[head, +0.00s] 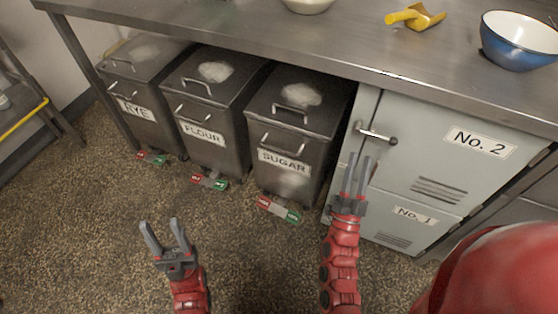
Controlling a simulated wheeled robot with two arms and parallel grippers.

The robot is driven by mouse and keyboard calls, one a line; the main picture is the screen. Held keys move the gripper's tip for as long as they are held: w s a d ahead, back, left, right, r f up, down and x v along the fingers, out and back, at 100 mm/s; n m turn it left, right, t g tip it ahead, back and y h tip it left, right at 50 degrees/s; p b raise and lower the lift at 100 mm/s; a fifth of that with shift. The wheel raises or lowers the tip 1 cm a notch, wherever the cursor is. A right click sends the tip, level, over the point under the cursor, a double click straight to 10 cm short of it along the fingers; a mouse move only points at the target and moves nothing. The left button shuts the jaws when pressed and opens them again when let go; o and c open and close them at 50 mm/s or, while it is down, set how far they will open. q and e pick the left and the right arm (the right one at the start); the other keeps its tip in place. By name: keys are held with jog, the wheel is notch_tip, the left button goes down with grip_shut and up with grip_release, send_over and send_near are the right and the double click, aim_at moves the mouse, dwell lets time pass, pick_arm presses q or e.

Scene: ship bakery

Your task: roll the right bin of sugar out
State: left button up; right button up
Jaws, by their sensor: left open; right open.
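The bin labelled SUGAR (290,150) is the rightmost of three dark metal bins under the steel table. It has a lid handle, a front bar handle (279,143) and a red-and-green piece (278,209) at its foot. My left gripper (164,232) is open and empty over the floor, in front of the bins and apart from them. My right gripper (357,170) is open and empty, in front of the locker, to the right of the sugar bin. I cannot tell how far it is from the locker.
The FLOUR bin (207,130) and RYE bin (138,105) stand to the left. The locker (420,165) is close on the right. The steel table (230,35) overhangs the bins and carries a yellow scoop (420,18) and blue bowl (515,50). The floor in front is clear.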

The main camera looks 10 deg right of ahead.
jog(key=w+d+f+m+g+y, duration=0.2)
jog(key=w+f+m+g+y, duration=0.15)
jog(key=f, duration=0.35)
jog(key=m+g+y, duration=0.1)
jog(key=g+y, duration=0.2)
jog(key=y, duration=0.8)
send_near(279, 149)
jog(key=x, duration=1)
jog(key=shift+w+f+b, duration=0.15)
jog(key=shift+f+b, duration=0.25)
jog(key=shift+c, duration=0.2)
grip_shut()
jog(key=shift+g, duration=0.25)
